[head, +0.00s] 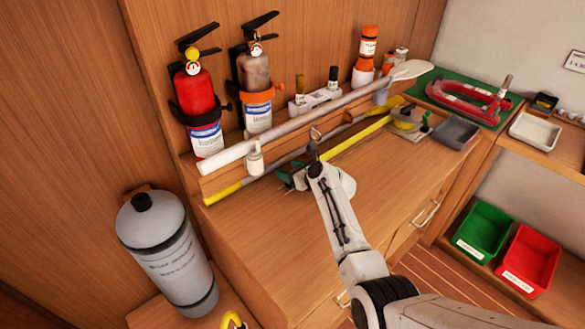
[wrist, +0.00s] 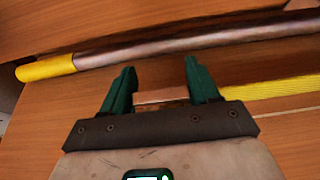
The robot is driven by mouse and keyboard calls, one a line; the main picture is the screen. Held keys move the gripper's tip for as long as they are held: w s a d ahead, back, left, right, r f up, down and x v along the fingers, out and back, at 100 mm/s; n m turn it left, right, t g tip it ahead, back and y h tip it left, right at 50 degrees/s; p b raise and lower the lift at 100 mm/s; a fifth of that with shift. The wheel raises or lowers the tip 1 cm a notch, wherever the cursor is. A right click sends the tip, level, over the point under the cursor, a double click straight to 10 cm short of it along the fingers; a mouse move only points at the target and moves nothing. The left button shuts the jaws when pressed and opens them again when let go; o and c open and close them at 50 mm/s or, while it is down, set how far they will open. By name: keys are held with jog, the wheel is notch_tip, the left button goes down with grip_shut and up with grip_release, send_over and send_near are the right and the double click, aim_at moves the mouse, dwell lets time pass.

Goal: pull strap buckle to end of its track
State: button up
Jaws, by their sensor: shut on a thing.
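My gripper (wrist: 160,85) has dark green fingers, shut on a small copper-brown block between them, which looks like the strap buckle (wrist: 162,97). Only part of the block shows; the gripper body hides the rest. A ribbed yellow strap (wrist: 270,88) runs right from beside the fingers in the wrist view. In the head view, my gripper (head: 293,181) is low over the wooden bench top, left of the yellow strap (head: 358,137). The buckle cannot be made out there, and the ends of its track are not clear.
A grey pole with yellow ends (head: 222,192) lies just beyond my gripper, with a long white oar (head: 290,128) above it. Fire extinguishers (head: 200,110) stand behind. The bench front (head: 270,235) is clear.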

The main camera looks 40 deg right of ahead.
jog(key=o, duration=1.4)
jog(key=shift+o, duration=0.2)
jog(key=p+v, duration=0.1)
jog(key=v, duration=0.9)
jog(key=shift+s+d+r, duration=0.1)
jog(key=shift+s+r, duration=0.1)
jog(key=shift+s, duration=0.15)
